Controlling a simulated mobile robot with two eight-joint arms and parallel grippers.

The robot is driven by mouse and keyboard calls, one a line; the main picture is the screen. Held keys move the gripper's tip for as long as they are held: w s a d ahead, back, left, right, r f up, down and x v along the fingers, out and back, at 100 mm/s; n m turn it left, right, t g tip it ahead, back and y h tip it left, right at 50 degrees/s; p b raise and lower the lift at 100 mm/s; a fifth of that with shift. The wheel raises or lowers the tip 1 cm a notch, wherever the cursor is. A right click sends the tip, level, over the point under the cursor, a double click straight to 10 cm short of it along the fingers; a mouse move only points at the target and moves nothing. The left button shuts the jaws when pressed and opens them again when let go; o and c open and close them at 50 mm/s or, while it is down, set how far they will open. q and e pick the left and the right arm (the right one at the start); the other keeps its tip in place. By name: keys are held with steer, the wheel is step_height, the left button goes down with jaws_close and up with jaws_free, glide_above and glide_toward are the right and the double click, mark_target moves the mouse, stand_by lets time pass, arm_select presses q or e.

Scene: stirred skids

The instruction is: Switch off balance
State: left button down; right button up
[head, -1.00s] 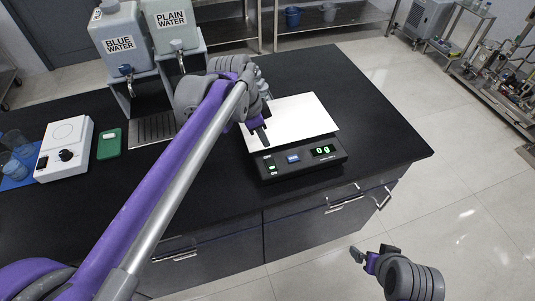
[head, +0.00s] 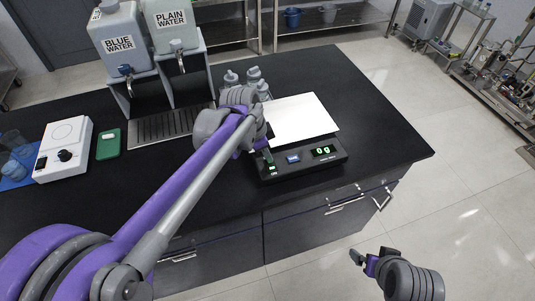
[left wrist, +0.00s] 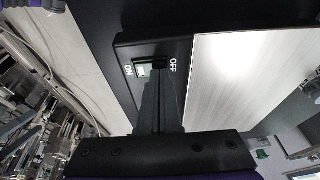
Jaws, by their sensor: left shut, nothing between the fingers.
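The balance (head: 308,165) is a black box with a white plate (head: 302,120) on top, and its green display reads 0 g. Its small rocker switch (head: 271,170) is at the front left and glows green. In the left wrist view the switch (left wrist: 144,69) lies between the ON and OFF labels, lit on the ON side. My left gripper (head: 267,157) is shut and empty, its tips at the switch and covering part of it; I cannot tell whether they touch. My right gripper (head: 372,254) is open and empty in front of the bench, off to the right.
Grey bottles (head: 254,80) stand behind my left wrist. A white stirrer (head: 64,150) and green object (head: 108,144) lie at left. The bench right of the balance is clear.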

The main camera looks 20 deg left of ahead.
arm_select(q)
steer(key=shift+s+f, duration=0.1)
steer(key=shift+f, duration=0.1)
